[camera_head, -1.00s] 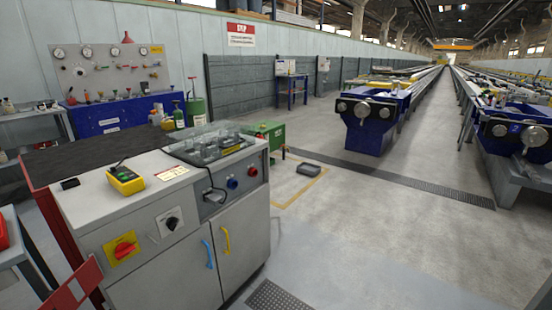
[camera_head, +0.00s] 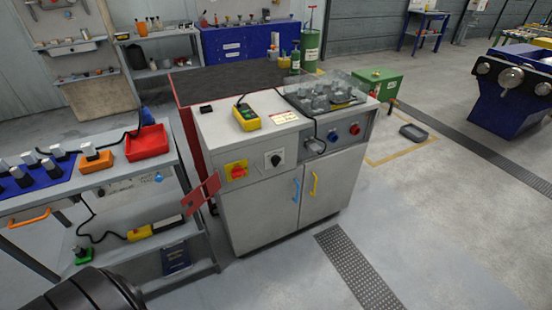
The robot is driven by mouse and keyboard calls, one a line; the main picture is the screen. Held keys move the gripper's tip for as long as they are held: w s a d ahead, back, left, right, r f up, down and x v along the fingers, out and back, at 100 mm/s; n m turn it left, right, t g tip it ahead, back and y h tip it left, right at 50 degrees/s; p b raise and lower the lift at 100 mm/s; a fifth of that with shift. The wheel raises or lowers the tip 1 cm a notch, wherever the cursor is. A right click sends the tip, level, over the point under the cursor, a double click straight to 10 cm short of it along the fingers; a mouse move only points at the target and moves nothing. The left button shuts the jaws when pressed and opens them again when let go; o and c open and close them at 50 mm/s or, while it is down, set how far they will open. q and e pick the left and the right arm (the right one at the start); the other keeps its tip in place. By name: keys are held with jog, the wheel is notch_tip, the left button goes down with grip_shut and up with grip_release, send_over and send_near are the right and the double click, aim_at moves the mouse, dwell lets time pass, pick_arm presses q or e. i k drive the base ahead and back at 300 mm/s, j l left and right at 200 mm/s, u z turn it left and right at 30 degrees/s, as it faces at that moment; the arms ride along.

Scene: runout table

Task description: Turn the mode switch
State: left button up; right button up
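The grey control cabinet (camera_head: 250,205) stands in the middle of the view. On its front is a black rotary switch (camera_head: 274,160) on a white plate, which looks like the mode switch. Left of it is a red rotary handle (camera_head: 237,171) on a yellow plate. A blue button and a red button (camera_head: 354,129) sit on the dark panel to the right. The pointer direction of the black switch is too small to tell surely. Neither of my grippers is in view.
A shelf cart (camera_head: 120,185) with a red bin (camera_head: 147,142) and tools stands left of the cabinet. A red plate (camera_head: 202,194) juts out between them. The floor in front is clear, with a grate (camera_head: 355,265).

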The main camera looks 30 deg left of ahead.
aim_at(275, 160)
jog(key=i+u, duration=0.1)
jog(key=u, duration=0.3)
jog(key=i+l+u, duration=0.1)
jog(key=u, duration=0.25)
jog(key=l+u, duration=0.2)
jog(key=u, duration=0.2)
jog(key=i+l, duration=0.05)
